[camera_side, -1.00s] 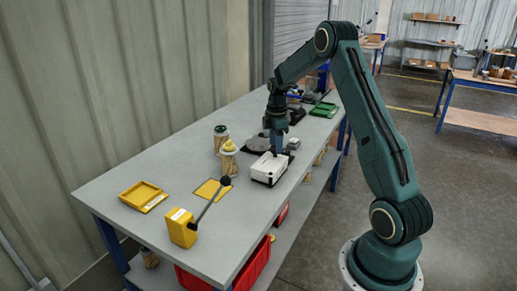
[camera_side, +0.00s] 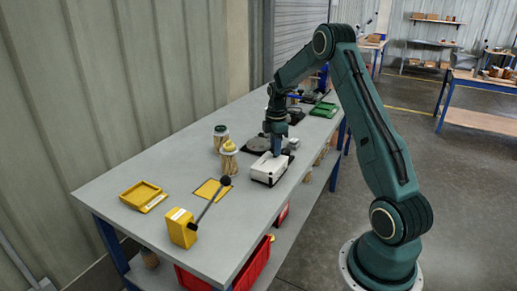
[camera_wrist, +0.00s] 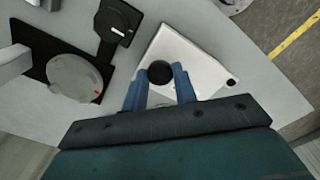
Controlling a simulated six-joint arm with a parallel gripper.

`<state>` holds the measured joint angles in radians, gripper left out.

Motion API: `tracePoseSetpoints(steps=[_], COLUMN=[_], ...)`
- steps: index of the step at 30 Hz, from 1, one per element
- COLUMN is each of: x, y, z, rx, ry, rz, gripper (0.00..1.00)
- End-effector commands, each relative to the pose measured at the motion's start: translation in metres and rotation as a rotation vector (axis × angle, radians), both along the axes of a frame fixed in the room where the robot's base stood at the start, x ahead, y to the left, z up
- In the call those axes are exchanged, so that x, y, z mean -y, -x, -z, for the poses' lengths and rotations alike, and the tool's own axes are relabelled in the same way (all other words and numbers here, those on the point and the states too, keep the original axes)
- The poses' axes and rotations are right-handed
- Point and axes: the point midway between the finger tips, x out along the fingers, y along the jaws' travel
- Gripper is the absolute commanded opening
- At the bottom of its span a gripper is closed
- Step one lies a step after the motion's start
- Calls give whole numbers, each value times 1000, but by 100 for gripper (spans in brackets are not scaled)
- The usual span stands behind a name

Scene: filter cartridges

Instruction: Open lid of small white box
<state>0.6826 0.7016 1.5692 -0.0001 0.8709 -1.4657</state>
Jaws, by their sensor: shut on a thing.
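The small white box (camera_side: 268,170) stands on the grey bench, below my gripper in the side view. Its white lid (camera_wrist: 203,62) shows in the wrist view with a round black knob (camera_wrist: 160,73) near one edge. My gripper (camera_wrist: 160,78) has its two blue fingers on either side of the knob and is shut on it. In the side view my gripper (camera_side: 277,151) reaches down to the far side of the box top. The lid looks slightly tilted in the side view; the inside of the box is hidden.
A black plate with a grey disc (camera_wrist: 75,78) and a black dial block (camera_wrist: 117,20) lie beside the box. Two jars, one yellow-topped (camera_side: 228,158), stand to the left. A yellow block with a black-knobbed lever (camera_side: 182,228) is nearer the front.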

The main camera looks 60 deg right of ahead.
Motion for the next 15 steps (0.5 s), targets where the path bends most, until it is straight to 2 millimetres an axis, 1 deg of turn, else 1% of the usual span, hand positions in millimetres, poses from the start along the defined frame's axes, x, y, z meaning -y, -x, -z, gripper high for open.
tracePoseSetpoints(steps=[8, 15], x=[2, 5], y=[7, 22], z=[0, -1], rx=[-1, 0], ry=[-1, 0], rz=[56, 189], gripper=[0, 0])
